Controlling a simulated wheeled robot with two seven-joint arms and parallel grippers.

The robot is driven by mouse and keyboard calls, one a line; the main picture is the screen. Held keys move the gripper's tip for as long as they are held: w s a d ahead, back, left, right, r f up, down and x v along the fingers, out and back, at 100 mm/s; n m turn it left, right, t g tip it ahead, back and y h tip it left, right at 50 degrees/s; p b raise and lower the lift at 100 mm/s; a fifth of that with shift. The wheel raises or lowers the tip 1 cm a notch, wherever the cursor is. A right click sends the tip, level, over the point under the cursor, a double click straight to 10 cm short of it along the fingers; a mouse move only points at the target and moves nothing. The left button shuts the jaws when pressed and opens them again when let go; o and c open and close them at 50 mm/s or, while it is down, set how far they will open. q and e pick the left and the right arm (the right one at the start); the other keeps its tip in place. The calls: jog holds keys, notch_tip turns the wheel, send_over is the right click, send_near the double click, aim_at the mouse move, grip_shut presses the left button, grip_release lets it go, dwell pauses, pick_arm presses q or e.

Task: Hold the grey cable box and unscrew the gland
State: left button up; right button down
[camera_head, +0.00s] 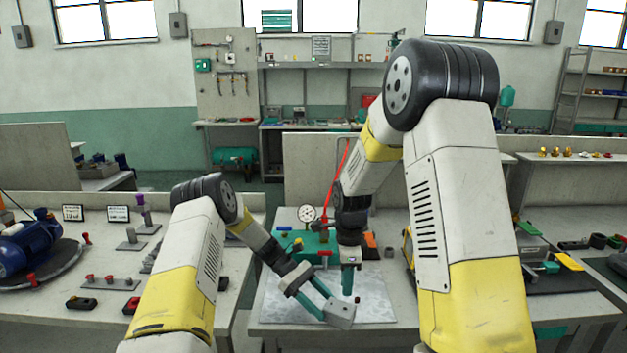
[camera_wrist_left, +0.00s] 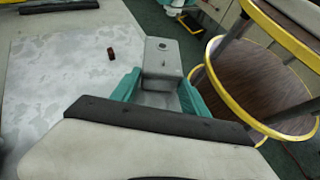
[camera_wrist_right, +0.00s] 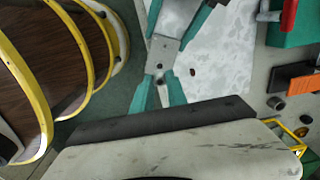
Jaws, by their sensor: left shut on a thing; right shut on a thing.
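The grey cable box (camera_head: 342,314) is held by my left gripper (camera_head: 326,308) above the mat, tilted in the head view. In the left wrist view the box (camera_wrist_left: 163,60) sits between the teal fingers, with a small dark round spot on its face. My right gripper (camera_head: 347,289) points down just above the box. In the right wrist view, its teal fingers (camera_wrist_right: 160,78) are shut on a small light-grey piece (camera_wrist_right: 162,94), apparently the gland, mostly hidden. The box (camera_wrist_right: 163,53) shows just past the fingertips; I cannot tell whether they touch.
A pale mottled mat (camera_head: 376,308) lies under the grippers, with a small dark reddish-brown piece (camera_wrist_left: 111,54) on it. A teal block (camera_head: 312,243) with a gauge (camera_head: 307,213) stands behind. Most of the mat is clear.

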pick_arm(q)
jog(key=o, duration=1.1)
jog(key=shift+c, duration=0.2)
